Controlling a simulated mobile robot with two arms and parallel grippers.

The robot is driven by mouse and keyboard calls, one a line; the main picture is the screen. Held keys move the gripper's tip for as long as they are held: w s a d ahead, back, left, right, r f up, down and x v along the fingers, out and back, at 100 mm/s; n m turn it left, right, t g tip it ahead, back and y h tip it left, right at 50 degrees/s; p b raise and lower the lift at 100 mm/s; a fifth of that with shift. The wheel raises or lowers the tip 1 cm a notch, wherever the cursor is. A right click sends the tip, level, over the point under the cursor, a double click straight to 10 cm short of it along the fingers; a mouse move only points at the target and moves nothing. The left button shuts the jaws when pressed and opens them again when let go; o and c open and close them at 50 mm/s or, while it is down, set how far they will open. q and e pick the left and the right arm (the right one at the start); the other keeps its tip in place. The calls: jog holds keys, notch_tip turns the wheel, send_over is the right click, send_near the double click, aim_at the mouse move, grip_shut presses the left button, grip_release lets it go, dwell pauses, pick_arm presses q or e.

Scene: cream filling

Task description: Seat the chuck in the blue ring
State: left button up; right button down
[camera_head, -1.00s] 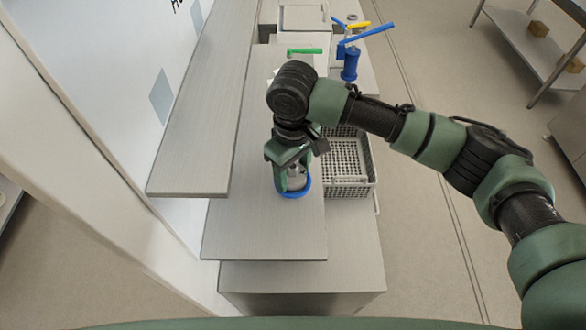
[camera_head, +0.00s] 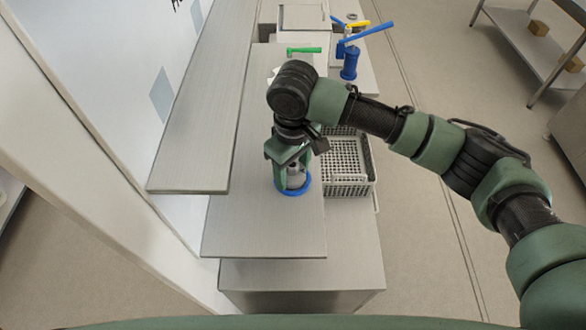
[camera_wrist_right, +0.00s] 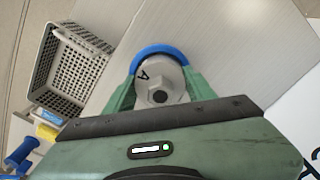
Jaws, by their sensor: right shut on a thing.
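The chuck (camera_head: 295,176) is a grey metal piece between the fingers of my right gripper (camera_head: 291,178). In the right wrist view the chuck (camera_wrist_right: 158,84) shows from above, with a letter A and a dark hexagonal hole, between the green fingers of my right gripper (camera_wrist_right: 157,95), which is shut on it. The blue ring (camera_head: 293,191) lies on the metal shelf around the chuck's lower end; its arc (camera_wrist_right: 160,49) curves behind the chuck in the wrist view. The fingers hide part of the ring and whether the chuck touches the bottom. My left gripper is not in view.
An upper shelf (camera_head: 205,110) overhangs on the left. A green-handled item (camera_head: 304,51) and a blue-handled tool (camera_head: 350,62) stand farther back. The shelf's front (camera_head: 265,230) is bare.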

aim_at(291, 166)
jog(key=shift+s+d+f, duration=0.15)
jog(key=shift+s+f, duration=0.1)
jog(key=shift+f, duration=0.3)
jog(key=c, duration=0.6)
grip_release()
jog(key=shift+o, duration=0.8)
jog(key=shift+w+a+r, duration=0.1)
jog(key=shift+a+r, duration=0.1)
jog(key=shift+r, duration=0.4)
jog(key=shift+w+a+r, duration=0.1)
jog(key=shift+a+r, duration=0.05)
jog(key=shift+r, duration=0.45)
jog(key=shift+s+r, duration=0.1)
jog(key=shift+r, duration=0.75)
jog(key=shift+d+r, duration=0.2)
jog(key=shift+r, duration=1.5)
